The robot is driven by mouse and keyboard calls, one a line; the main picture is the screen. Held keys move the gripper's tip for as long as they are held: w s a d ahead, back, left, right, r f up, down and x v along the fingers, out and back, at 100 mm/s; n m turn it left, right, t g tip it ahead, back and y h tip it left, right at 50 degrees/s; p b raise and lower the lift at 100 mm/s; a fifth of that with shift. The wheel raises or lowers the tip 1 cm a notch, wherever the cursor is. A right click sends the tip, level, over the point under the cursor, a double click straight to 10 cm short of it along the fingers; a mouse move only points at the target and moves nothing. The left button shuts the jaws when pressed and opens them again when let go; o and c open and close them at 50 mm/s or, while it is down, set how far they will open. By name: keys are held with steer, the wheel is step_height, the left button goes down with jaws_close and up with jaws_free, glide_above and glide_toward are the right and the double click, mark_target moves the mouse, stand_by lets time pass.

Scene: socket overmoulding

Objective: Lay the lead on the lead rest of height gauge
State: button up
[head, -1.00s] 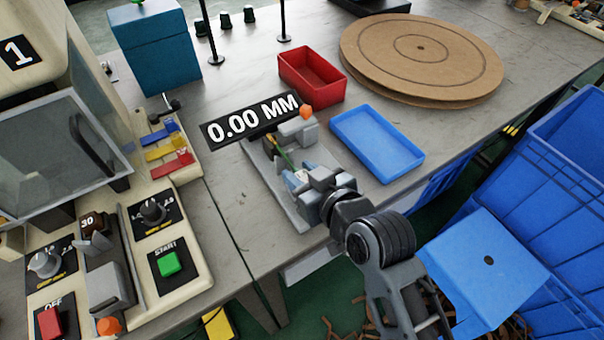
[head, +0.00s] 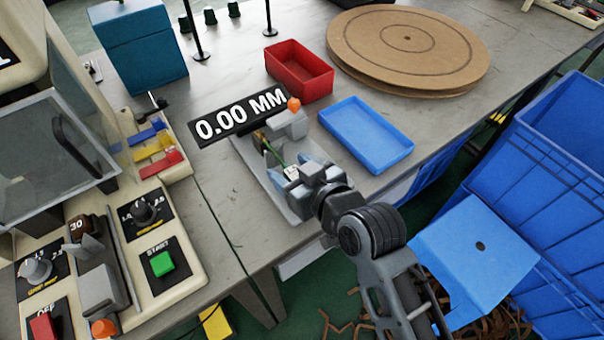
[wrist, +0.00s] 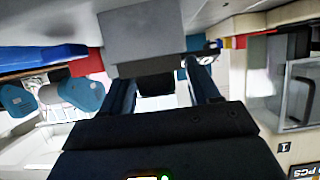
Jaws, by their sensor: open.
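The height gauge (head: 246,165) stands on the bench, with a grey base plate, a grey block topped by an orange knob and a display reading 0.00 MM (head: 240,115). The lead (head: 271,153) shows as a thin green strand over the gauge, with a small white piece (head: 291,172) at its near end. My gripper (head: 294,170) is open, low over the near part of the gauge, with its blue-grey fingertips either side of the white piece. In the wrist view, my gripper (wrist: 165,85) has its fingers apart, facing a grey block (wrist: 145,38). The lead rest is too hidden to make out.
A blue tray (head: 375,158) lies right of the gauge and a red bin (head: 300,88) behind it. A cardboard disc (head: 410,40) is at the back right. A control panel with a green START button (head: 161,263) stands left. Large blue crates (head: 560,170) stand right of the bench.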

steer(key=v, duration=1.2)
steer(key=s+d+f+m+t+h, duration=0.1)
steer(key=s+d+m+t+h, duration=0.15)
steer(key=s+d, duration=0.65)
steer(key=s+d+m+t+h, duration=0.1)
steer(key=s+d+m+h, duration=0.4)
steer(key=s, duration=0.7)
steer(key=s+d+r, duration=0.2)
steer(key=s+r, duration=0.2)
steer(key=s, duration=0.3)
steer(key=shift+d+r+n, duration=0.2)
steer(key=shift+d+n, duration=0.15)
